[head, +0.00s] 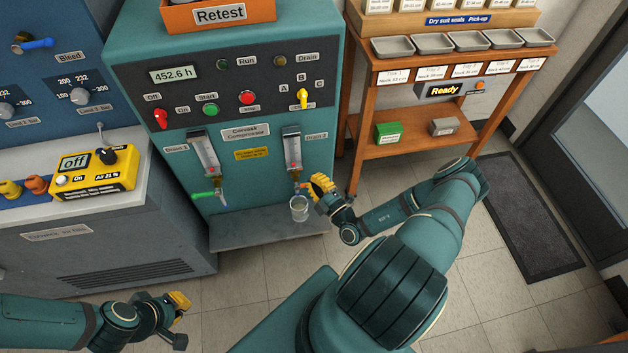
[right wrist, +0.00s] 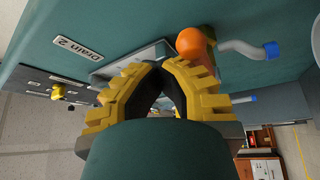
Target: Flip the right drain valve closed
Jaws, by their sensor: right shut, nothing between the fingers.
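The Drain 2 sight glass (head: 293,150) is on the right of the teal compressor front. Its drain valve, with a small orange handle (head: 304,185), is at its lower end. In the right wrist view the orange rounded handle end (right wrist: 195,42) shows just beyond my fingers, beside a curved grey pipe (right wrist: 240,47) with a blue tip. My right gripper (head: 318,187) is shut and empty, close beside the valve on its right; it fills the middle of the wrist view (right wrist: 155,78). Contact with the handle cannot be told. My left gripper (head: 182,308) hangs low at the left, away from the panel.
A clear cup (head: 299,208) stands below the Drain 2 valve on the grey ledge (head: 265,232). The Drain 1 valve (head: 205,195) has a green handle, on the left. A wooden shelf (head: 415,150) stands to the right. The floor in front is clear.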

